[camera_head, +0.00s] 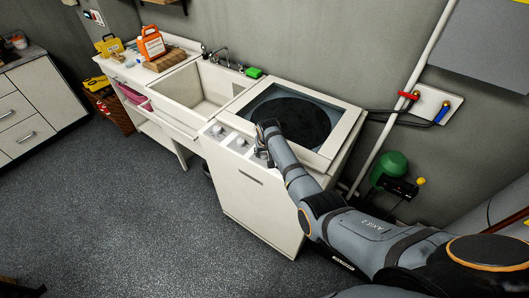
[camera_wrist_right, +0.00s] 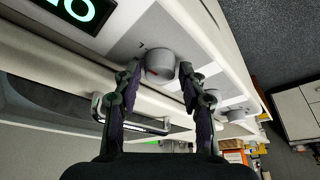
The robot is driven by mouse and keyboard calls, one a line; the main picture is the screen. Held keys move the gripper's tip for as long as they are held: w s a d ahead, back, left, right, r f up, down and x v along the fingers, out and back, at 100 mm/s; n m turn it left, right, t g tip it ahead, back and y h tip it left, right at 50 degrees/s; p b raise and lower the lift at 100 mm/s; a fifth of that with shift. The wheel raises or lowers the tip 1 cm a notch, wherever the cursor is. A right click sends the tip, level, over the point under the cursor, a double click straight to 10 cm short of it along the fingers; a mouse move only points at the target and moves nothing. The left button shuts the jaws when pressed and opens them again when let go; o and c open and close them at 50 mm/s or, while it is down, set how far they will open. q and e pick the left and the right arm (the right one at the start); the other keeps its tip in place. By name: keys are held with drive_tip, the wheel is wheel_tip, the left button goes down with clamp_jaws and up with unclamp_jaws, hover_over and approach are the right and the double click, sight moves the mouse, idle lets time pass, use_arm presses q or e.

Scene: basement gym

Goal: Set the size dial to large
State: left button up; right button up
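A white top-loading washer (camera_head: 260,195) with a dark round lid window stands by the wall. Its front panel has a row of pale round dials; the left dial (camera_head: 217,130) and middle dial (camera_head: 240,143) show in the head view. My right gripper (camera_head: 264,142) is at the right end of the row, hiding part of that area. The fingers are apart, one on each side; contact is unclear. Dial labels are unreadable. My left gripper is not in view.
A lit green-digit display (camera_wrist_right: 78,10) is on the panel beside the dial. A sink (camera_head: 195,95) with a tap adjoins the washer on the left. Pipes and a green round object (camera_head: 388,170) are right of the washer. The grey floor (camera_head: 120,210) in front is clear.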

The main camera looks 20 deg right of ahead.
drive_tip(key=shift+o, duration=0.6)
drive_tip(key=shift+r, duration=0.2)
drive_tip(key=v, duration=1.1)
drive_tip(key=shift+s+r, duration=0.2)
drive_tip(key=shift+r, duration=0.05)
